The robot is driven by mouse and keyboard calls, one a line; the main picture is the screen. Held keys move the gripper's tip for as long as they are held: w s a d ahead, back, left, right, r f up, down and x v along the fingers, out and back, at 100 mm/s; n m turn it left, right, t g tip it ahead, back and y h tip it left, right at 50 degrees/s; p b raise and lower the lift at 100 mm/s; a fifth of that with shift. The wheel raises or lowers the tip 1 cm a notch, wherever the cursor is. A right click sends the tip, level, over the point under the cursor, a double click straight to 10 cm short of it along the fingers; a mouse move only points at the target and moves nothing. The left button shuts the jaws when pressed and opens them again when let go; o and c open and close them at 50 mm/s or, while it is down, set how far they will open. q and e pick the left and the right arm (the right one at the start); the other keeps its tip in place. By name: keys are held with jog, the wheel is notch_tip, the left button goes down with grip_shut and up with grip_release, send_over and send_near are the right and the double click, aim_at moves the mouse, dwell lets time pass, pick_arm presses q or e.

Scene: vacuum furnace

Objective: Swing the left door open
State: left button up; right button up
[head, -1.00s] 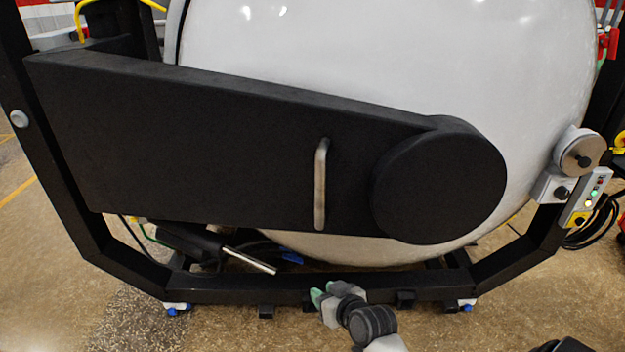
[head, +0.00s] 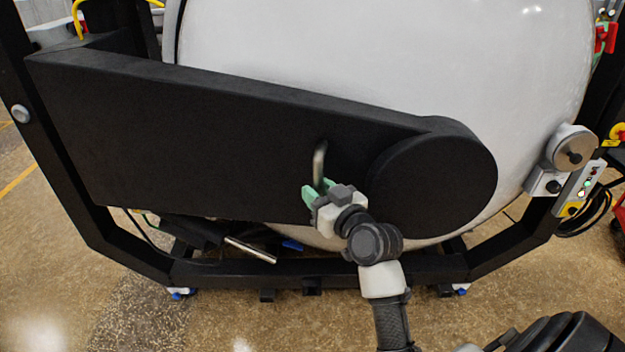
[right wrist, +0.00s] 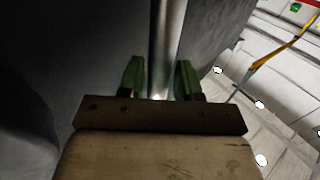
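The left door is a large white round door (head: 370,60) carried by a thick black arm (head: 230,130) with a round black hub (head: 435,185). A vertical metal handle (head: 319,160) stands on the black arm, left of the hub. My right gripper (head: 312,192) is at the handle and hides its lower part. In the right wrist view, the handle (right wrist: 166,45) runs up between the two green fingers of the right gripper (right wrist: 160,80). The fingers are spread, one on each side, with a small gap visible. My left gripper is not in view.
A black frame (head: 290,270) runs under and around the door. A control box with buttons (head: 580,187) and a round metal fitting (head: 572,147) stand at the right. The floor in front (head: 250,320) is clear.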

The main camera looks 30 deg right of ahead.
jog(key=shift+w, duration=1.15)
grip_shut()
jog(key=shift+f, duration=0.1)
